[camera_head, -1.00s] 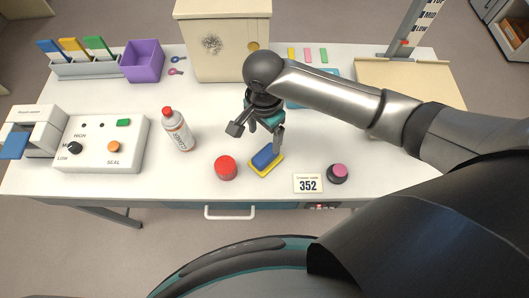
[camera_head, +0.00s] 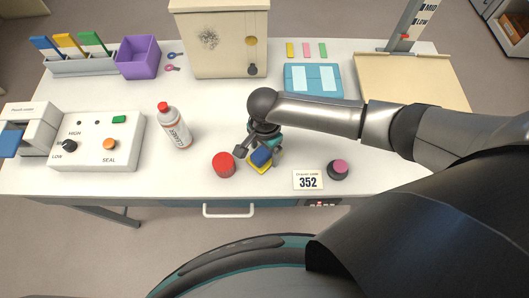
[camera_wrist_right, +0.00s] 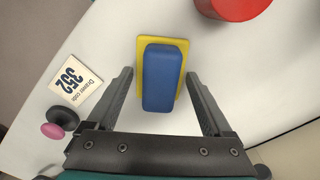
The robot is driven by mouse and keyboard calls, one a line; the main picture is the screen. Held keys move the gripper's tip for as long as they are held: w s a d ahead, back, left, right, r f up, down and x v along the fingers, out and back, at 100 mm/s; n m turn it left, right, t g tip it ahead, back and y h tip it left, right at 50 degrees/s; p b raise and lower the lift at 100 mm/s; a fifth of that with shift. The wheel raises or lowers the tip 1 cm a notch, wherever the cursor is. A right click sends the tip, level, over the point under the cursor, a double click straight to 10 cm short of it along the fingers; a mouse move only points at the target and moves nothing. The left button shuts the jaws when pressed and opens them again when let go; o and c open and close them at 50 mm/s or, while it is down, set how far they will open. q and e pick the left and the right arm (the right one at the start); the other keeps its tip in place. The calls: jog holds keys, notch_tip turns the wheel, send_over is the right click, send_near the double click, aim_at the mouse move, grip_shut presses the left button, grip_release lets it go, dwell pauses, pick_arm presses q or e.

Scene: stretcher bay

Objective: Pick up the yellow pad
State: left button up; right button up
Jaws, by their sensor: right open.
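The yellow pad (camera_head: 257,167) lies flat on the white table near its front edge, with a blue block (camera_head: 262,156) on top of it. In the right wrist view the yellow pad (camera_wrist_right: 146,44) shows as a rim around the blue block (camera_wrist_right: 163,78). My right gripper (camera_head: 260,155) is low over the pad. Its two fingers (camera_wrist_right: 160,95) are spread, one on each side of the block, with gaps between them and it. The gripper is empty. The pad's near end is hidden under the block in the wrist view. My left gripper is not in view.
A red round container (camera_head: 223,164) stands just left of the pad. A cleaner bottle (camera_head: 174,127) stands farther left. A card reading 352 (camera_head: 308,180) and a pink-topped black knob (camera_head: 338,169) are to the right. The table (camera_head: 200,100) is bare behind the red container.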

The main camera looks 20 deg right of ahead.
aim_at(265, 150)
jog(key=shift+c, duration=1.4)
grip_shut()
jog(key=shift+r, duration=0.1)
notch_tip(265, 150, up, 20)
jog(key=p, duration=0.3)
jog(key=d+f+n+b, duration=0.5)
jog(key=n+b, duration=0.7)
jog(key=b, duration=0.8)
jog(key=shift+s+d+f, duration=0.2)
jog(key=shift+s+f, duration=0.05)
jog(key=shift+f, duration=0.6)
